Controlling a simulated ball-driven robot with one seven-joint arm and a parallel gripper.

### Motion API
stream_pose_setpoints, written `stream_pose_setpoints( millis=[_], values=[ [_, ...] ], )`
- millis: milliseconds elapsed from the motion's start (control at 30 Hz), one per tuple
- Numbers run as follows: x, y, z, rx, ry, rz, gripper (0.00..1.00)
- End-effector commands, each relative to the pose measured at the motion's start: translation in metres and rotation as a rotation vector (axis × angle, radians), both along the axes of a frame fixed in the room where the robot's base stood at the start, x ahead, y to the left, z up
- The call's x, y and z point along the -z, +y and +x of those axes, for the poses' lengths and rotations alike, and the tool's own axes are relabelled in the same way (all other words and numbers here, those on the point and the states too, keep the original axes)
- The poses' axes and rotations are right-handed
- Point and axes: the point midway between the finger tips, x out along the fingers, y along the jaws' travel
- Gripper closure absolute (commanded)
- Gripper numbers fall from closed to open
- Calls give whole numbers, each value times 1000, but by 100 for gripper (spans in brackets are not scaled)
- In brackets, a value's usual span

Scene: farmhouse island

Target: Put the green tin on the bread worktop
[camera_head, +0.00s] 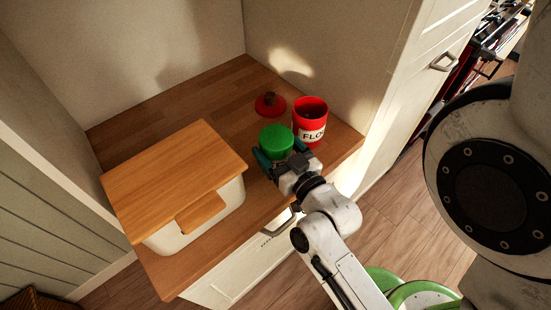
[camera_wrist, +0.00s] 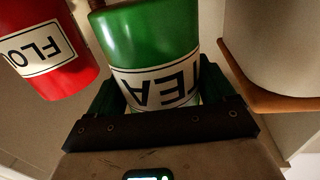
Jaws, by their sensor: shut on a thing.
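The green tin (camera_head: 276,141) is at the right part of the wooden worktop (camera_head: 205,92), between the bread box and the red flour tin. In the wrist view the green tin (camera_wrist: 145,40) carries a white label reading TEA. My gripper (camera_head: 279,161) is shut on the green tin, with a finger on each side of it; it also shows in the wrist view (camera_wrist: 170,95). I cannot tell whether the tin's base touches the worktop.
A white bread box (camera_head: 205,222) with a wooden lid fills the worktop's left front. The red flour tin (camera_head: 309,125) stands open close right of the green tin, its red lid (camera_head: 270,105) lying behind. Side walls enclose the worktop; its back middle is clear.

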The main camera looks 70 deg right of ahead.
Motion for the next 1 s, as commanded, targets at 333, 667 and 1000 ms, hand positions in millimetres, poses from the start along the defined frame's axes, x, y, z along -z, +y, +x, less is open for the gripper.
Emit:
stream_pose_setpoints(
  millis=[333,667,1000],
  values=[
    [37,-2,4,2,-1,-2,57],
    [35,-2,4,1,-1,-2,57],
    [38,-2,4,1,1,-1,0]
  ],
)
